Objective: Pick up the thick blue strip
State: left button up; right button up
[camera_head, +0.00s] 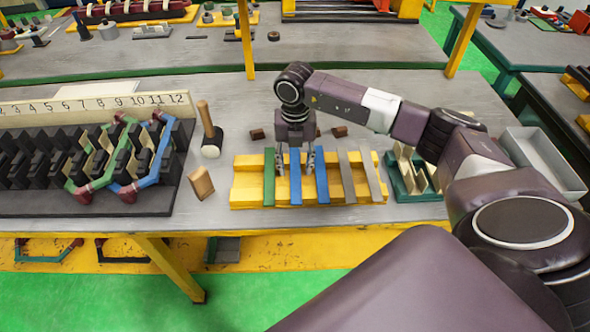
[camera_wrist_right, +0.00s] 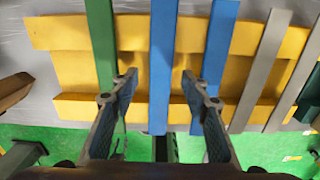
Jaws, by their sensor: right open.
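Two blue strips lie across a yellow rack (camera_head: 243,185): a left one (camera_head: 295,185) and a right one (camera_head: 321,180). I cannot surely tell which of them is thicker. My right gripper (camera_head: 296,162) points down over the rack at the left blue strip. In the right wrist view its open fingers (camera_wrist_right: 159,78) stand either side of that left blue strip (camera_wrist_right: 163,50), with nothing held. The left finger overlaps the green strip (camera_wrist_right: 103,45) and the right finger is near the right blue strip (camera_wrist_right: 217,45). How far the fingertips are above the rack is unclear. My left gripper is out of view.
Grey strips (camera_head: 347,178) lie on the rack's right side. A green holder (camera_head: 415,187) stands to its right, beside a grey tray (camera_head: 543,160). A hammer (camera_head: 209,132), a wooden block (camera_head: 201,183) and the black stator (camera_head: 60,160) stand left. Small brown blocks (camera_head: 257,134) lie behind.

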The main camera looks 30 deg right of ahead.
jog(key=shift+s, duration=0.1)
grip_shut()
pick_arm(q)
jog(key=shift+w, duration=0.2)
